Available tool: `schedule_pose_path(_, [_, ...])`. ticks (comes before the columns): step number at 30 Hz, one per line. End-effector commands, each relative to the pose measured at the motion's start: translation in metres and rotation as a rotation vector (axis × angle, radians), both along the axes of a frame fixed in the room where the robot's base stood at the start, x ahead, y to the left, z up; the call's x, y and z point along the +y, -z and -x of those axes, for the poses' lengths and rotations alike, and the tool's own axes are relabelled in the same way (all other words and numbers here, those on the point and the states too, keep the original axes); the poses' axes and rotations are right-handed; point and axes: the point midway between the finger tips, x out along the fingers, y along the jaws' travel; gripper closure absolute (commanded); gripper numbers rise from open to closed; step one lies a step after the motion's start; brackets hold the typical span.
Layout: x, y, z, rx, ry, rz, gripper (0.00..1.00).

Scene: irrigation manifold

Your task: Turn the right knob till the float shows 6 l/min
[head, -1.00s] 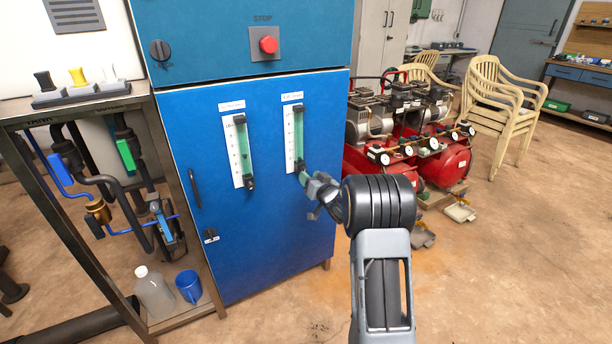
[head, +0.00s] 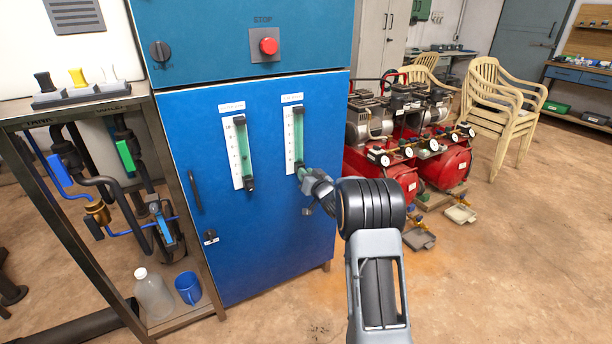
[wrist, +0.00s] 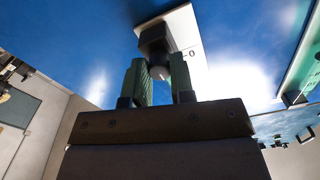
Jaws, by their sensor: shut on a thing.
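The right flow meter (head: 293,138) is a white scale plate with a clear greenish tube on the blue cabinet door. Its dark right knob (wrist: 153,38) is at the plate's foot, with a pale round tip (wrist: 159,72) between my fingers in the wrist view. My gripper (wrist: 158,75) is shut on the knob, one green finger on each side. In the head view my gripper (head: 302,173) is at the tube's lower end and hides the knob. The float and its reading are too small to tell. A "0" mark shows beside the knob.
The left flow meter (head: 239,153) with its own black knob (head: 250,184) is close on the left. A red stop button (head: 268,46) is above. Red compressors (head: 440,170) stand right of the cabinet. A pipe rack (head: 90,112) stands left.

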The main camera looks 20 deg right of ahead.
Motion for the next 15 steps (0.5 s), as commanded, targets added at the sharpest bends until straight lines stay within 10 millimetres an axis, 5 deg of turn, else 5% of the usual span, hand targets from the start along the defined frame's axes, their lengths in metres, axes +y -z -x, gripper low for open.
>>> schedule_pose_path(6, [0.0000, 0.0000, 0.0001, 0.000, 0.000, 0.000, 1.00])
schedule_pose_path(15, [0.0001, 0.0019, 0.0001, -0.007, -0.001, 0.052, 1.00])
